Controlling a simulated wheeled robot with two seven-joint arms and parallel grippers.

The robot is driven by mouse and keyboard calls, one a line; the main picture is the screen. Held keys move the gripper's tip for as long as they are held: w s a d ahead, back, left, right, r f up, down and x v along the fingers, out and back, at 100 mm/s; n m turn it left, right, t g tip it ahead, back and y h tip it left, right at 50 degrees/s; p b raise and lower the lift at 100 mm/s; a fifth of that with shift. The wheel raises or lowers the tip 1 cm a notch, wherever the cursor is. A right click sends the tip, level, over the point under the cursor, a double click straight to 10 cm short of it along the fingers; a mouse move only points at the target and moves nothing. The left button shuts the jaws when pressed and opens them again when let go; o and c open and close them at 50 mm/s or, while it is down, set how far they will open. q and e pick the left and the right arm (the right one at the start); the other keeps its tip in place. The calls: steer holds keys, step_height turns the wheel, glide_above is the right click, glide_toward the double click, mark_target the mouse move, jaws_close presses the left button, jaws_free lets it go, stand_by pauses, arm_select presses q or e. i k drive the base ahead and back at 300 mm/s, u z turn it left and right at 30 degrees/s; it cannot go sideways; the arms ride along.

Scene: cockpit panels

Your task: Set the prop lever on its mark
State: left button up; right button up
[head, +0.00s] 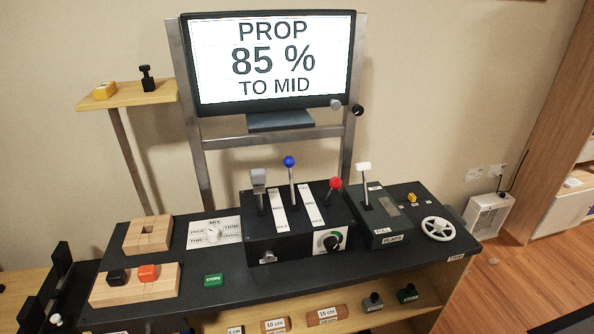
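The screen (270,60) reads "PROP 85 % TO MID". Below it, a black lever box (290,237) carries three levers: a grey-handled lever (258,178) at left, a blue-ball lever (289,161) in the middle and a red-ball lever (335,183) at right. No readable label shows which is the prop lever. The blue-ball lever stands nearly upright and its knob is the highest. White scale strips (280,211) lie between the levers; their marks are too small to read. I make out neither of my grippers, and nothing touches the levers.
A flap box (383,228) with a white-handled lever (364,167) and a white handwheel (438,229) stand to the right. A dark fixture (62,258) stands at the left edge.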

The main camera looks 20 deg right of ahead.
mark_target(288, 161)
steer(key=u, duration=0.05)
steer(key=k, duration=0.75)
steer(key=z, duration=0.8)
steer(key=i, duration=1.5)
steer(key=u, duration=0.45)
